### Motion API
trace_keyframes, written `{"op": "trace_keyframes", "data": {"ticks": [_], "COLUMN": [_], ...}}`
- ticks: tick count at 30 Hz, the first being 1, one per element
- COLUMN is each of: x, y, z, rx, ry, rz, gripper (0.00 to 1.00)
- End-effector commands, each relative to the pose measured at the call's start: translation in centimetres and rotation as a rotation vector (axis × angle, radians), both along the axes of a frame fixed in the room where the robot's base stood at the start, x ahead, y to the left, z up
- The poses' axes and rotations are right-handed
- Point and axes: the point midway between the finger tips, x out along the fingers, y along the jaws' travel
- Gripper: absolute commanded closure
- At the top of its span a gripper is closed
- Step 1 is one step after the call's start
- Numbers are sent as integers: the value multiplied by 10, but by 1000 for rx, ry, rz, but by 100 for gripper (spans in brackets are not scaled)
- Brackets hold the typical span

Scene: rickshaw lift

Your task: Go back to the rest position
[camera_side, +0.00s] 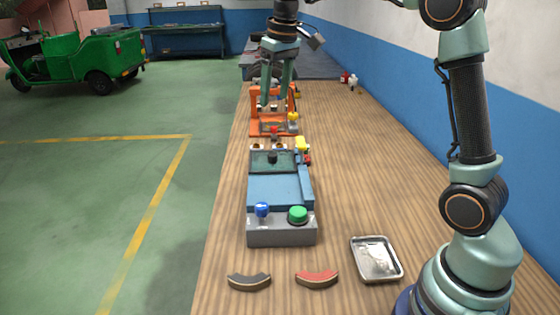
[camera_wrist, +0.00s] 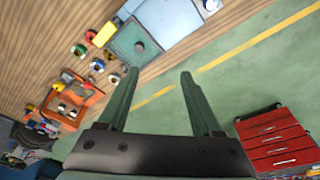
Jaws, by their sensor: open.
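My gripper (camera_side: 276,85) is high over the far part of the wooden bench, close to the orange fixture (camera_side: 270,124) in the side view. In the wrist view my gripper (camera_wrist: 156,82) has its two green fingers spread apart. The orange fixture also shows in the wrist view (camera_wrist: 72,103), left of the fingers. No marked rest place is visible.
A blue-grey machine (camera_side: 278,190) with a blue knob (camera_side: 262,209) and a green button (camera_side: 298,214) stands on the bench. A metal tray (camera_side: 376,259), a black curved pad (camera_side: 249,281) and a red one (camera_side: 317,279) lie nearer. The bench's right side is mostly clear.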

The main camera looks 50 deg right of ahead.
Motion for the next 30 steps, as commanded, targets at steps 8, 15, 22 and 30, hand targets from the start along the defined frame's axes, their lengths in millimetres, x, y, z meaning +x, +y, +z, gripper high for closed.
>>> {"op": "trace_keyframes", "data": {"ticks": [8,15,22,30], "x": [-71,-133,-176,-189], "y": [33,55,67,70], "z": [7,-16,-49,-64], "rx": [0,10,22,29], "ry": [-111,-204,-272,-294], "rz": [4,7,9,8], "gripper": [34,34,34,34]}}
